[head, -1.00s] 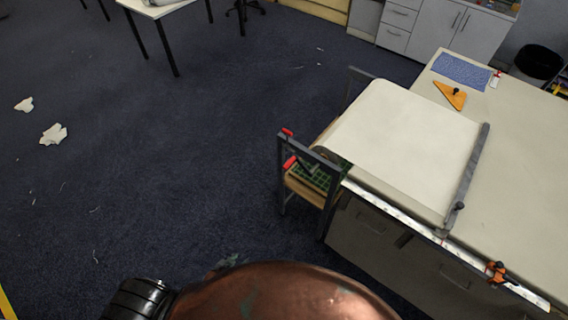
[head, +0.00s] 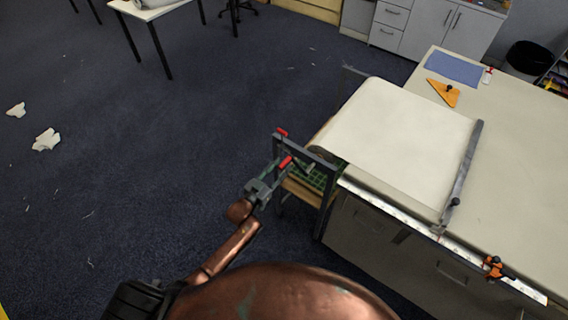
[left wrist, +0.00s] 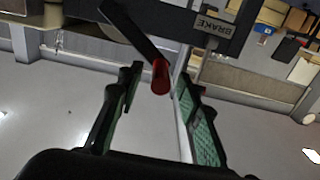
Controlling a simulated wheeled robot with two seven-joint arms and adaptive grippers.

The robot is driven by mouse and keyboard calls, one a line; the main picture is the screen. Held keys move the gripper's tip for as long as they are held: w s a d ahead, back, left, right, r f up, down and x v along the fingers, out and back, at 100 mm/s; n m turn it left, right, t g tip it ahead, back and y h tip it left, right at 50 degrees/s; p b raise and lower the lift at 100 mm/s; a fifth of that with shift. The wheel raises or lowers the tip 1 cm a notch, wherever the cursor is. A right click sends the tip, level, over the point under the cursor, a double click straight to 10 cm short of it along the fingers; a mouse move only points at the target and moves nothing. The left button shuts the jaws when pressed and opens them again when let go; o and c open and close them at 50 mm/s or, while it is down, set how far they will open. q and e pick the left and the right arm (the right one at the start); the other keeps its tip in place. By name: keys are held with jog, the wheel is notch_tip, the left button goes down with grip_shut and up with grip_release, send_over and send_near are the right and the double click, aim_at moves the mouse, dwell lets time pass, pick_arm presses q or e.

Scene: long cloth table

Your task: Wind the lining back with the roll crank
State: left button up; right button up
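The cream lining (head: 400,135) runs from the roll stand (head: 315,165) at the table's left end to a grey bar (head: 462,170) lying across the cloth table. Two red handles show on the stand, an upper one (head: 281,133) and a lower one (head: 286,162). My left gripper (head: 280,174) is at the lower one. In the left wrist view, its green-padded fingers (left wrist: 157,80) are open, with a red grip (left wrist: 160,77) on a dark crank arm (left wrist: 130,35) between their tips. Clear room shows left of the grip. My right gripper is out of view.
A plate marked BRAKE (left wrist: 213,24) is beside the grip, upside down in the wrist view. A ruler strip (head: 400,212) and orange clamp (head: 494,267) line the table's front edge. An orange triangle (head: 444,92) and blue cloth (head: 454,68) lie farther back. The floor to the left is mostly clear.

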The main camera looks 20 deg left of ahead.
pick_arm(q)
jog(key=shift+x, duration=1.35)
jog(key=shift+c, duration=0.5)
grip_shut()
